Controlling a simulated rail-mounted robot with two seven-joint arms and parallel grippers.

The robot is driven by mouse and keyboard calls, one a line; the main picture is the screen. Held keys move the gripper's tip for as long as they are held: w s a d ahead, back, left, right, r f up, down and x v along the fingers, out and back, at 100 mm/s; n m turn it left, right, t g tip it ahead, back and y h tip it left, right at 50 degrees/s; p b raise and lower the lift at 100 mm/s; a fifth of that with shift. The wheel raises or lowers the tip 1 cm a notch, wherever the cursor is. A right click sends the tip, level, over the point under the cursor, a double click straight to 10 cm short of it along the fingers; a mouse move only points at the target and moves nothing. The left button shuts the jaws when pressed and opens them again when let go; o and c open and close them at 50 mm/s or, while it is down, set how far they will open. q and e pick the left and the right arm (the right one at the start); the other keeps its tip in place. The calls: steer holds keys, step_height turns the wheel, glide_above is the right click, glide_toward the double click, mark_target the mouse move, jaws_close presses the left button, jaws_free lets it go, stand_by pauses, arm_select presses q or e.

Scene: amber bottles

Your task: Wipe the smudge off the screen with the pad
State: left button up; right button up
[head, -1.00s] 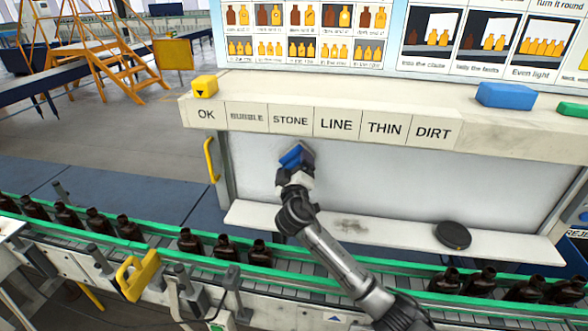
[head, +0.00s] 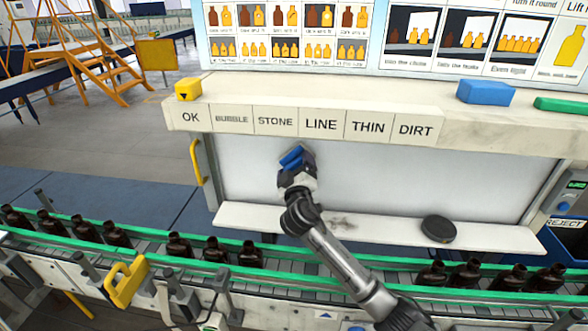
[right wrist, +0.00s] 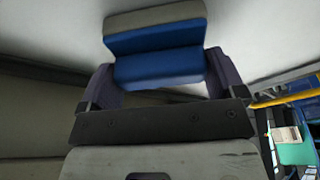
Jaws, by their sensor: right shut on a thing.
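The screen (head: 400,180) is the pale upright panel under the row of word labels. The pad (head: 292,158) is blue with a grey layer; my right gripper (head: 298,172) is shut on it at the upper left part of the screen. In the right wrist view the pad (right wrist: 158,65) sits between the two dark fingers, its grey side toward the pale surface. I cannot tell whether it touches. I see no clear smudge on the visible screen; the part behind the pad and gripper is hidden. My left gripper is not in view.
A dark mark (head: 342,222) and a black round puck (head: 438,229) are on the ledge (head: 385,229) below the screen. A yellow handle (head: 197,163) stands at the screen's left edge. Brown bottles line the green-railed conveyor (head: 330,275) in front. A blue block (head: 486,92) lies on the upper shelf.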

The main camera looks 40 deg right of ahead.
mark_target(282, 160)
steer(key=shift+w+a+f+b, duration=0.15)
steer(key=shift+w+a+b, duration=0.4)
steer(key=shift+w, duration=0.25)
steer(key=shift+w+a+b, duration=0.35)
steer(key=shift+w+a, duration=0.2)
steer(key=shift+w, duration=0.2)
steer(key=shift+a, duration=0.1)
steer(key=s+a, duration=0.2)
steer(key=s+a+p, duration=0.1)
steer(key=a, duration=0.1)
steer(key=shift+s+a, duration=0.2)
steer(key=shift+s, duration=0.15)
steer(key=shift+s+a+r+p, duration=0.2)
steer(key=shift+s+a+p, duration=0.25)
steer(key=shift+s+a, duration=0.65)
